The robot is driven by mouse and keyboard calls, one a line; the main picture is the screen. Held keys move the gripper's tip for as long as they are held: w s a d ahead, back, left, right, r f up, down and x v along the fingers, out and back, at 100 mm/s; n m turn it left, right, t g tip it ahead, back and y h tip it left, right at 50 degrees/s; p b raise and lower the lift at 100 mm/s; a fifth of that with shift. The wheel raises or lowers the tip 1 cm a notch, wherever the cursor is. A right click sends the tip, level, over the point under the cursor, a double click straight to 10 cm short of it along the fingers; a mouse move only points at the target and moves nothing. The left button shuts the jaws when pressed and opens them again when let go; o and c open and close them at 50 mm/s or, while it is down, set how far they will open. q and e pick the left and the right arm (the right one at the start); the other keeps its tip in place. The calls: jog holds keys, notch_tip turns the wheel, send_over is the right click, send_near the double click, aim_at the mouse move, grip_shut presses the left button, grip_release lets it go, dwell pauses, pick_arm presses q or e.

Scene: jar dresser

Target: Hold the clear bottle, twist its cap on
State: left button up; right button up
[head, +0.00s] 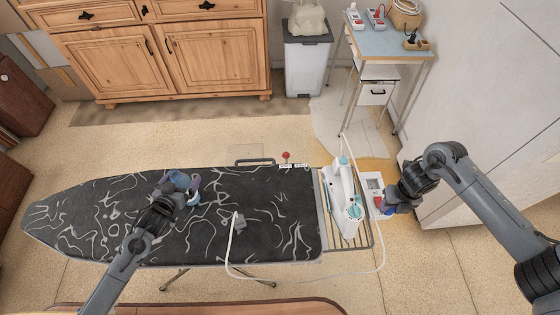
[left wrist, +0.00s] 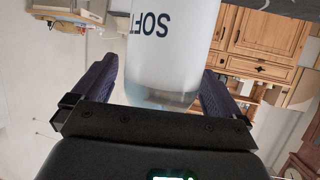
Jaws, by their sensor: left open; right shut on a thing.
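The clear bottle (left wrist: 175,65), pale with dark lettering that reads upside down, stands between the fingers of my left gripper (left wrist: 165,90) in the left wrist view. In the head view my left gripper (head: 182,184) is over the dark ironing board (head: 110,215), and its fingers hide most of the bottle. The left fingers are open, one on each side of the bottle. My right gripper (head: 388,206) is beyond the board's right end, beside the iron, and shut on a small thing. Blue and red show at its tip, but I cannot tell whether this is the cap.
A white and teal iron (head: 343,195) rests on the board's wire rack, close to my right gripper. Its white cord (head: 384,245) loops in front. A grey block (head: 240,222) lies on the board. The board's middle right is mostly clear.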

aim_at(176, 179)
pick_arm(q)
jog(key=shift+w+f, duration=0.2)
jog(key=shift+w, duration=0.15)
jog(key=c, duration=1.4)
jog(key=shift+o, duration=0.2)
jog(key=shift+r, duration=0.15)
jog(key=shift+r, duration=0.45)
jog(key=r, duration=0.1)
jog(key=d+r, duration=0.1)
jog(key=r, duration=0.1)
jog(key=shift+s+r, duration=0.1)
jog(key=shift+r, duration=0.15)
jog(key=s+d+r, duration=0.3)
jog(key=d+r, duration=0.3)
jog(key=d, duration=0.4)
jog(key=shift+d+r, duration=0.15)
jog(key=shift+r, duration=0.05)
pick_arm(e)
jog(key=shift+f, duration=0.25)
